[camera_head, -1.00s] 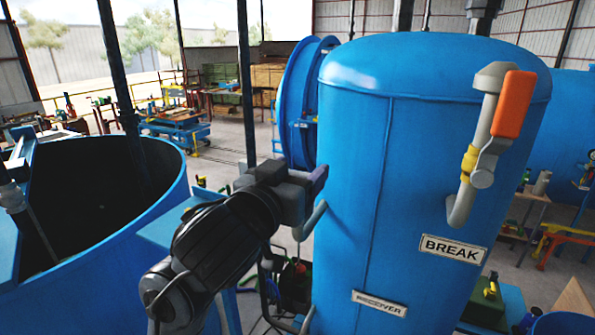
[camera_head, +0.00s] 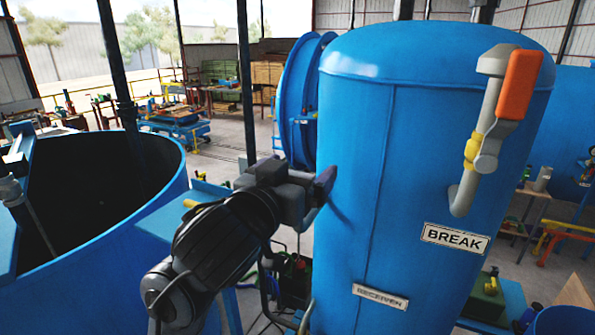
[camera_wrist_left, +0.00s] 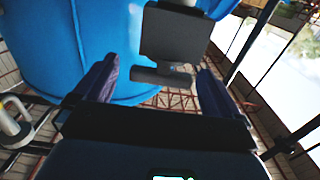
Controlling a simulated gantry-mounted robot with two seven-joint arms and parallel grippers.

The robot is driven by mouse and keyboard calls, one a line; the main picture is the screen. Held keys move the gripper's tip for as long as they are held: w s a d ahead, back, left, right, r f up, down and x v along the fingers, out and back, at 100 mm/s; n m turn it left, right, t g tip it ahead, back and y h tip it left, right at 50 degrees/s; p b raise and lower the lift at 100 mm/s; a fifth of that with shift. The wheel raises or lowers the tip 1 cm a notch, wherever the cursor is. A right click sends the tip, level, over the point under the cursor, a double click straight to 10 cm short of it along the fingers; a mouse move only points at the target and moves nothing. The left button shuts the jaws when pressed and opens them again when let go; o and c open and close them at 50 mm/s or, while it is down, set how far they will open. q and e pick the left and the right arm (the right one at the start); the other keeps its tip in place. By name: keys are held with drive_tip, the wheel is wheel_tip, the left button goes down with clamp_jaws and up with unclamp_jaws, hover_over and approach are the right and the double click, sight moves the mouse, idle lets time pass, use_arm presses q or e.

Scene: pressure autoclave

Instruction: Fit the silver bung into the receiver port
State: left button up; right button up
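The receiver tank (camera_head: 420,170) is a tall blue cylinder with a small "RECEIVER" label (camera_head: 381,296) low on its front. My left gripper (camera_head: 325,183) is at the tank's left side, its dark purple fingers toward the wall; whether they touch it is unclear. In the left wrist view its two fingers (camera_wrist_left: 155,88) are apart, with no object visibly held. Beyond them is a dark blocky part (camera_wrist_left: 172,35) that I cannot identify. I cannot make out the silver bung or the port opening. My right gripper is not in view.
A grey pipe with an orange lever (camera_head: 518,85) stands out from the tank above the "BREAK" label (camera_head: 455,238). An open blue vat (camera_head: 90,270) stands at the left. A round blue hatch (camera_head: 303,100) is behind the tank. Workbenches stand farther back.

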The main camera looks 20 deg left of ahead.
use_arm(q)
drive_tip(key=shift+s, duration=0.55)
drive_tip(key=s, duration=0.9)
drive_tip(key=shift+s+a+b, duration=0.4)
drive_tip(key=shift+f, duration=0.1)
wheel_tip(320, 180, down, 23)
drive_tip(key=a+g+p, duration=0.1)
drive_tip(key=g+p, duration=0.5)
drive_tip(key=g, duration=0.1)
drive_tip(key=s+a+f+g+p, duration=0.1)
drive_tip(key=s+f+g+p, duration=0.1)
drive_tip(key=s+f, duration=0.7)
drive_tip(key=s+a+f+m+g+y+p, duration=0.1)
drive_tip(key=s+f+g, duration=0.4)
drive_tip(key=s+f, duration=0.5)
drive_tip(key=shift+s+a+f+p, duration=0.3)
drive_tip(key=shift+s+a+p, duration=0.2)
drive_tip(key=shift+p, duration=0.65)
